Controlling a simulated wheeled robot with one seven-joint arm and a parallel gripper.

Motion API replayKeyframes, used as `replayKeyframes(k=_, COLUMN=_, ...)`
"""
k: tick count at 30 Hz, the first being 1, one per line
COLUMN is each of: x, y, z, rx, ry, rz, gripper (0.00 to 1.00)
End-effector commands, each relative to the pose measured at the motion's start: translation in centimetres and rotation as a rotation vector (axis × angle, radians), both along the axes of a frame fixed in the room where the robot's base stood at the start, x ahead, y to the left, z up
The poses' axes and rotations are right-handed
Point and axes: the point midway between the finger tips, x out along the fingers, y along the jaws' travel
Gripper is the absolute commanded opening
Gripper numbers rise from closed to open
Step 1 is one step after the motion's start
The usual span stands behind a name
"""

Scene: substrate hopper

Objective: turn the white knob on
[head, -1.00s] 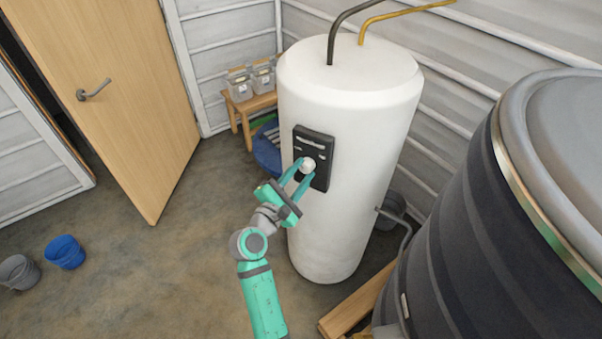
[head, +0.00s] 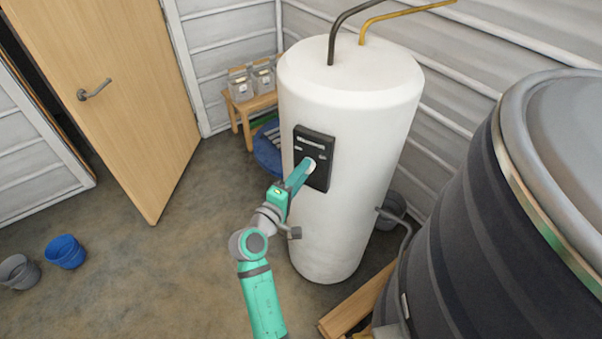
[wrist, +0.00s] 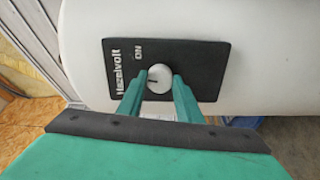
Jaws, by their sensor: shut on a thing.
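The white knob (wrist: 159,76) sits on a black control panel (wrist: 208,68) marked "Hazelvolt" and "ON". In the wrist view a short dark mark on the knob's face points to the left of the picture. My gripper (wrist: 158,88) has one finger on each side of the knob and is shut on it. In the head view the panel (head: 321,178) is on the front of a tall white tank (head: 350,110). There my gripper (head: 306,167) reaches the panel and hides most of the knob.
A large dark ribbed vessel (head: 470,220) stands at the right. A wooden stool (head: 247,107) with clear containers is behind the tank. A wooden door (head: 120,90) is at the left, with a blue bucket (head: 65,252) on open floor.

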Motion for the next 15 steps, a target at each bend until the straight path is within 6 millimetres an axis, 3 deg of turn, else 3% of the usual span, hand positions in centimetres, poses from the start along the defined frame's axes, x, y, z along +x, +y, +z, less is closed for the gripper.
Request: replayKeyframes(k=15, x=0.07, y=0.06, z=-0.03, rx=0.402, ry=-0.222, rz=0.002, gripper=0.1)
